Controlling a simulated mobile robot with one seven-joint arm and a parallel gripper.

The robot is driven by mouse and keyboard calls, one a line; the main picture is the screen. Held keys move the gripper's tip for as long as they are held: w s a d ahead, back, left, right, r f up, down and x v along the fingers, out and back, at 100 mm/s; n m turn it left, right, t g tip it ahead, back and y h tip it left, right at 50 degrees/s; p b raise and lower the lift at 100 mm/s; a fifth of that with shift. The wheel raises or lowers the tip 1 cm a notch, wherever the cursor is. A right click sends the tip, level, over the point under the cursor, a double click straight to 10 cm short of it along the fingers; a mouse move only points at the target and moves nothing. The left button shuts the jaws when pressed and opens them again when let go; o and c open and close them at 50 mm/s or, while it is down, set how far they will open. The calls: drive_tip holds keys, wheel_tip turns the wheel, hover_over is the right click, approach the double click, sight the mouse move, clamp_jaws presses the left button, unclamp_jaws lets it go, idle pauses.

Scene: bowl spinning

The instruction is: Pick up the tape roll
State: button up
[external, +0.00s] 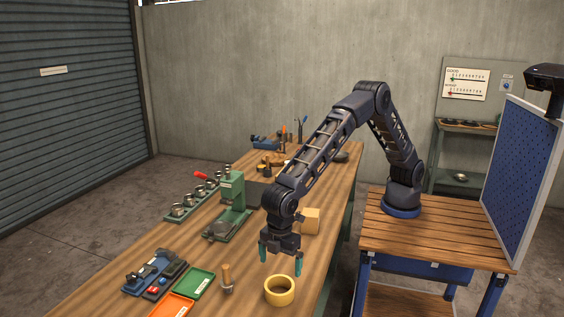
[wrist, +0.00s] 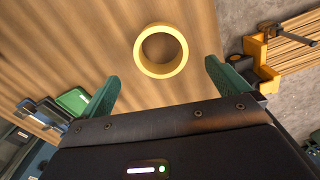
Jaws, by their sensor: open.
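The tape roll is a yellow ring (external: 279,290) lying flat on the wooden workbench near its front right edge. It also shows in the wrist view, where the yellow ring (wrist: 161,74) lies ahead of and between my green fingers. My gripper (external: 281,255) points down above the bench, slightly behind the roll in the external view. In the wrist view my gripper (wrist: 161,88) is open with nothing between the fingers. The roll is apart from both fingers.
A wooden-handled tool (external: 227,279) stands left of the roll. Green (external: 194,283) and orange (external: 170,306) trays lie farther left. A green press (external: 229,205) and a wooden block (external: 310,220) stand behind. The bench around the roll is mostly clear.

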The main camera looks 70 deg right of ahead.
sight(279, 285)
wheel_tip(279, 285, down, 5)
drive_tip(key=shift+a+f, duration=0.15)
drive_tip(key=shift+f, duration=1.15)
drive_tip(key=shift+a+f, duration=0.1)
drive_tip(key=shift+f, duration=1.2)
drive_tip(key=shift+c, duration=0.2)
drive_tip(key=c, duration=0.9)
drive_tip(key=shift+o, duration=0.2)
drive_tip(key=shift+r, duration=0.15)
